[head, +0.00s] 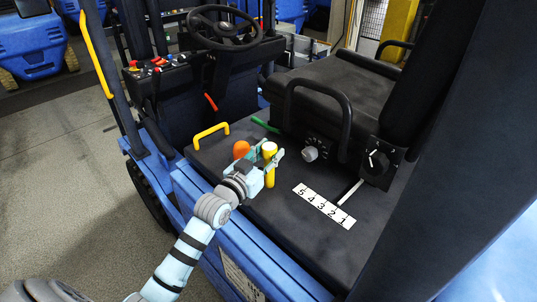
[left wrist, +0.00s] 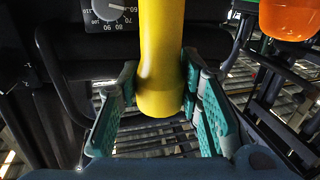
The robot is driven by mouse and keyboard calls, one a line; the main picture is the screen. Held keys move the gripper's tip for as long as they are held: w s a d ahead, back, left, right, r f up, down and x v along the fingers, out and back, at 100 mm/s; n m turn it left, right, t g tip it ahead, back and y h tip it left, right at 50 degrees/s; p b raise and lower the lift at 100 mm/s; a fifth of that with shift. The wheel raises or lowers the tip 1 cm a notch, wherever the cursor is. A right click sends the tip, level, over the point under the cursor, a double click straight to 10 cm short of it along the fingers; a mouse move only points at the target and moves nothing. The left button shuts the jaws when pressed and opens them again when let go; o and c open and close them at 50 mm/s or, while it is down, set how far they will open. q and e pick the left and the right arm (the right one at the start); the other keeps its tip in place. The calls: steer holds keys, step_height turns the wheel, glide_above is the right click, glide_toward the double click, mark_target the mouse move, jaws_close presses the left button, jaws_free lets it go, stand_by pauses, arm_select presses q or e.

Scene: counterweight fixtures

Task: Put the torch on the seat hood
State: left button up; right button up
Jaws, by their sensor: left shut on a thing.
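The yellow torch (head: 270,176) is upright between the fingers of my left gripper (head: 268,157) in the head view. In the left wrist view the torch (left wrist: 161,55) hangs between the teal fingers (left wrist: 160,108), which are closed around it. The dark, flat seat hood (head: 270,235) lies below and around the torch. I cannot tell whether the torch's lower end touches the hood or is just above it. My right gripper is not in view.
An orange rounded object (head: 241,149) is close to the left of the gripper. A yellow handle (head: 211,136) is at the hood's left. A white number strip (head: 324,206), a lever (head: 350,192) and a grey knob (head: 310,154) are to the right. The front hood area is bare.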

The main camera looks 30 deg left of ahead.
arm_select(q)
steer(key=o, duration=1.3)
steer(key=shift+c, duration=0.2)
steer(key=shift+r, duration=0.1)
steer(key=shift+s, duration=0.3)
steer(key=s+a+p, duration=0.1)
steer(key=s+p, duration=0.1)
steer(key=s, duration=0.9)
steer(key=shift+s+p, duration=0.15)
steer(key=shift+p, duration=0.2)
steer(key=shift+a, duration=0.1)
